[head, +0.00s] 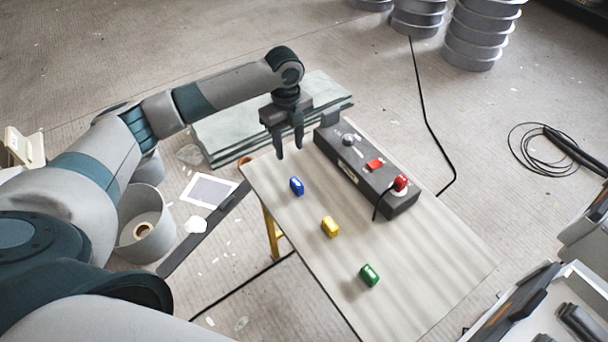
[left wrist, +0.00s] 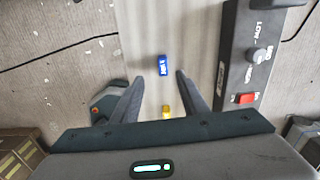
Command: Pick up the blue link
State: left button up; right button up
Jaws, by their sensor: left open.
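The blue link (head: 297,186) is a small blue block on the table (head: 420,290), near its left end. In the left wrist view the blue link (left wrist: 163,66) lies ahead of my fingertips, between their lines, with light lettering on it. My left gripper (head: 289,152) is open and empty, pointing down above the table's far left end, apart from the blue link. Its two fingers also show in the left wrist view (left wrist: 155,76). My right gripper is not in view.
A yellow link (head: 330,227) and a green link (head: 369,275) lie in a row with the blue one. A dark control box (head: 350,160) with a knob and red switches stands along the table's back edge. Stacked grey rings (head: 475,40) and coiled cable (head: 540,150) are on the floor.

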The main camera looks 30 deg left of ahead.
pick_arm(q)
jog(key=shift+d+r+m, duration=0.4)
jog(key=shift+d+r, duration=0.15)
jog(key=shift+r, duration=0.15)
jog(key=shift+f, duration=0.15)
jog(key=p, duration=0.3)
send_over(297, 182)
jog(key=f, duration=1)
jog(key=shift+a+f, duration=0.4)
jog(key=shift+f, duration=0.6)
jog(key=shift+f, duration=0.1)
jog(key=shift+d+f+p, duration=0.1)
jog(key=shift+f+p, duration=0.2)
jog(key=shift+p, duration=0.2)
jog(key=f, duration=0.1)
jog(key=f+p, duration=0.1)
jog(key=f, duration=0.1)
jog(key=shift+s+d, duration=0.1)
jog(key=shift+d, duration=0.2)
jog(key=shift+f, duration=0.7)
